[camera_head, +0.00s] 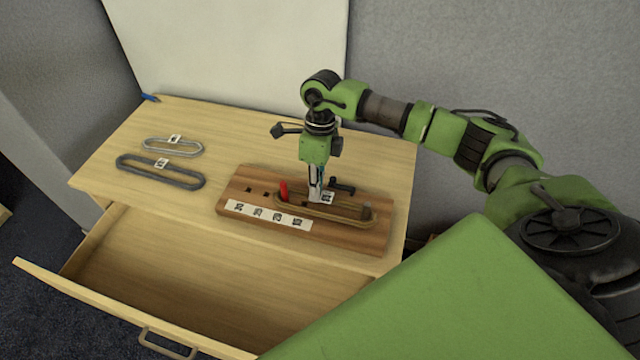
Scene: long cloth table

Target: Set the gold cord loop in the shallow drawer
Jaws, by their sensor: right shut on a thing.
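The gold cord loop (338,217) is a long tan oval at the wooden peg board (230,193). It appears to run around a red peg (283,190) at its left end and a brownish peg (367,212) at its right end. My right gripper (317,197) points down at the loop's far side, by a white tag, and is shut on the loop. The fingertips partly hide the contact. The shallow drawer (190,275) is pulled open at the front of the table; its visible floor is empty. My left gripper is out of view.
A silver loop (190,152) and a dark grey loop (180,181), both tagged, lie on the tabletop left of the board. A dark peg (342,186) stands behind the gold loop. A white panel (240,50) stands at the back. A small blue item (150,98) lies at the far-left corner.

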